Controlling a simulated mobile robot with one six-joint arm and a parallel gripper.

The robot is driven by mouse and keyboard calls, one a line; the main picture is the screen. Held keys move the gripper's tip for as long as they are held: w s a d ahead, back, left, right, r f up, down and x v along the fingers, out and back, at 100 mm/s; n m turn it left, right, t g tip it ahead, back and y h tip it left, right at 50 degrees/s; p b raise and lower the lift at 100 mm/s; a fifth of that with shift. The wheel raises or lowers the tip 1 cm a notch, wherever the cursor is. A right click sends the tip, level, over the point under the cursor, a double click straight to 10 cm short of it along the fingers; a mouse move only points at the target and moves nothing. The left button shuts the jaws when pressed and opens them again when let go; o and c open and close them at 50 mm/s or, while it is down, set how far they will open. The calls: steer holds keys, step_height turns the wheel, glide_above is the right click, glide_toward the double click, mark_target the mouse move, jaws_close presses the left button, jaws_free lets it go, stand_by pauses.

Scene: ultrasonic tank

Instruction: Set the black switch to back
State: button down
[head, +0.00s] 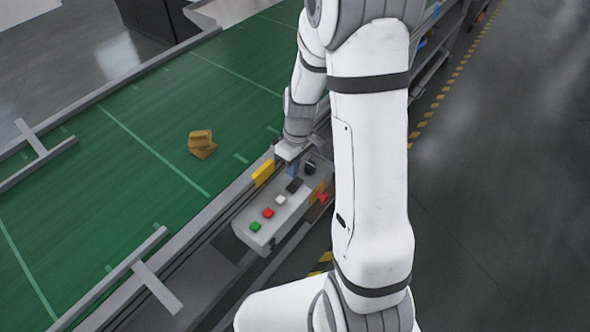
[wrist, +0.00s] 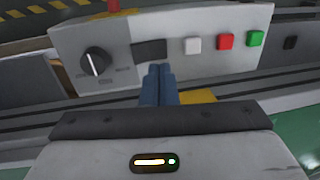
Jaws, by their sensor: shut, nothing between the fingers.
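The black switch (wrist: 96,62) is a round rotary knob with a white pointer line on a grey control box (wrist: 203,20). In the wrist view it sits at the left of the panel, with its line near upright and small unreadable labels below. It also shows at the far end of the box in the head view (head: 310,167). My gripper (wrist: 159,70) has its blue fingers together, empty. The fingertips are just below a dark rectangular display, to the right of the switch and apart from it in the wrist view.
White (wrist: 192,45), red (wrist: 225,41) and green (wrist: 255,38) buttons line the panel beside the display (wrist: 150,49). A red part (head: 322,198) sticks out at the box's side. A green conveyor (head: 120,130) carries a brown item (head: 201,144). The box stands at the conveyor's edge.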

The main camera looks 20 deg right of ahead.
step_height(320, 180, up, 9)
steer(key=a+b, duration=0.1)
steer(key=shift+s+r+b, duration=0.2)
steer(key=shift+s+b, duration=0.15)
steer(key=shift+s, duration=0.1)
steer(key=shift+a, duration=0.1)
steer(key=s+r+m+t, duration=0.2)
steer(key=s+r+m, duration=0.1)
steer(key=s+r, duration=0.2)
steer(key=s+d+r+m+t+h, duration=0.1)
steer(key=s+r+m, duration=0.3)
steer(key=s, duration=0.5)
steer(key=shift+s+d+r+t, duration=0.2)
steer(key=shift+s+r+t, duration=0.2)
steer(key=shift+r+t, duration=0.3)
